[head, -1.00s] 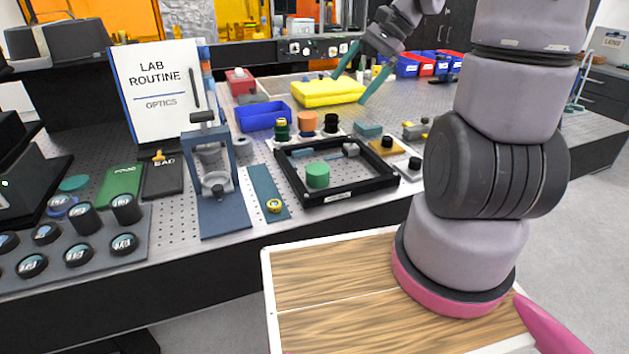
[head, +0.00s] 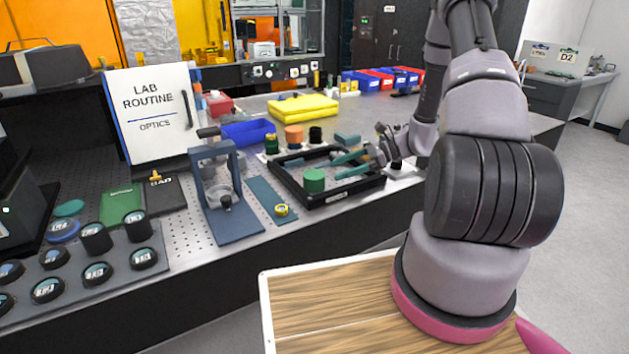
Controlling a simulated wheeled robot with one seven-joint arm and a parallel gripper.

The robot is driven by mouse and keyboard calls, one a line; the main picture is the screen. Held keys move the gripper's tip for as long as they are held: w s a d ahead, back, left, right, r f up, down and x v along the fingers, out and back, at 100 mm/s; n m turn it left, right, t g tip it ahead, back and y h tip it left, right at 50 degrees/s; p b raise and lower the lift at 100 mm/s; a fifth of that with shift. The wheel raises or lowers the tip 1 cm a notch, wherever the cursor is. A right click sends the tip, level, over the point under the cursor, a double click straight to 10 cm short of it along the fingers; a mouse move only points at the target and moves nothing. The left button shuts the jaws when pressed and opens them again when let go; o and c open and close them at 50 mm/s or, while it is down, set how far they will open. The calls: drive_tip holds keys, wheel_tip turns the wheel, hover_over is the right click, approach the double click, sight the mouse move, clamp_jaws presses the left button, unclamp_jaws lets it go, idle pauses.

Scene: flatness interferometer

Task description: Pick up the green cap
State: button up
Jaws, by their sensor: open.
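The green cap (head: 314,180) is a short green cylinder standing upright in the front left part of a black-framed tray (head: 345,195) on the bench. My gripper (head: 334,166) has two long teal fingers and is open. It reaches in from the right over the tray, with its fingertips pointing left, close to the cap on its right and far side. The cap is not between the fingers as far as I can see, and I cannot tell whether a fingertip touches it. The fingers and wrist hide part of the tray's inside and right side.
Behind the tray stand a dark green bottle-like part (head: 271,144), an orange cylinder (head: 294,134) and a black cylinder (head: 315,134). A blue bin (head: 247,131) and a yellow block (head: 303,106) lie farther back. A blue press-like stand (head: 229,215) is to the left.

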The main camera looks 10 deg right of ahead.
sight(319, 174)
drive_tip(key=x, duration=0.7)
drive_tip(key=shift+w+a+f, duration=0.1)
drive_tip(key=shift+a+f, duration=0.15)
drive_tip(key=shift+f, duration=0.1)
drive_tip(key=shift+c, duration=0.3)
